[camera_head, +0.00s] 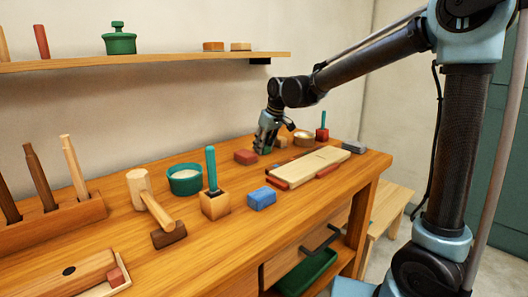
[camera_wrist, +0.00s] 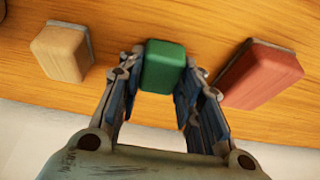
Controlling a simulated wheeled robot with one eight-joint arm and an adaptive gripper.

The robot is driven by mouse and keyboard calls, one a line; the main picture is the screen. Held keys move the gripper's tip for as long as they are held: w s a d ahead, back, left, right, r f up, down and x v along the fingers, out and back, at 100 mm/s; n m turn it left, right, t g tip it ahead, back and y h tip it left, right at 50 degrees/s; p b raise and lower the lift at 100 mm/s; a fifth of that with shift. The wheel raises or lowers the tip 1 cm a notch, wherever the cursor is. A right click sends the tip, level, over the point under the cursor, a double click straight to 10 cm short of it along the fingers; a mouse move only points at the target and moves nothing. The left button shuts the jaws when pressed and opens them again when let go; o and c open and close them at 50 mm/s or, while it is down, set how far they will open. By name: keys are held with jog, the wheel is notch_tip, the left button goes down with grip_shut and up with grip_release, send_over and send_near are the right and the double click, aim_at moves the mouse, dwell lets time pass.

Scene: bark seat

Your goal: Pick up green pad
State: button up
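The green pad (camera_wrist: 163,66) is a small rounded block, seen in the wrist view between the fingertips of my gripper (camera_wrist: 162,82). One finger is on each side of it, very close to its sides. I cannot tell whether they touch it or whether it is lifted off the wood. In the head view my gripper (camera_head: 266,142) points down at the back of the workbench, and only a bit of green shows by the fingers.
A red block (camera_wrist: 262,76) lies right of the pad and a tan block (camera_wrist: 63,52) left of it in the wrist view. On the workbench (camera_head: 300,222) stand a green bowl (camera_head: 185,180), a mallet (camera_head: 155,208), a blue block (camera_head: 262,198) and a pale board (camera_head: 318,163). The wall is close behind.

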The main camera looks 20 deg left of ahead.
notch_tip(320, 180, up, 10)
dwell(0.8)
